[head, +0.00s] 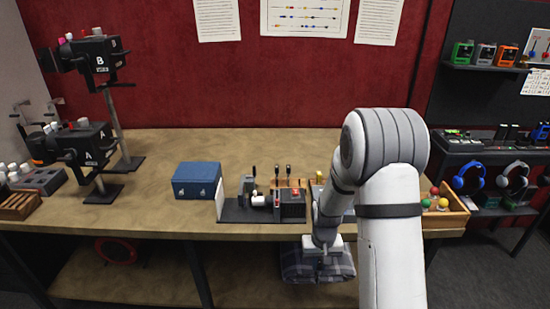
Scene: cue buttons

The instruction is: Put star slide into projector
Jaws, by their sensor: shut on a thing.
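A small black device (292,207) stands on a dark base on the wooden table, with a pale lens-like part facing left towards an upright white panel (219,200). It looks like the projector, though I cannot read any label on it. My gripper (326,262) hangs in front of the table's front edge, to the right of and lower in the picture than this device. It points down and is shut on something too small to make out. I cannot pick out the star slide anywhere, and its picture does not show.
Two black boxes on stands, marked A (85,147) and B (100,56), are at the left. A blue case (197,180) sits left of the panel. A wooden tray (455,217) with coloured balls is at the right.

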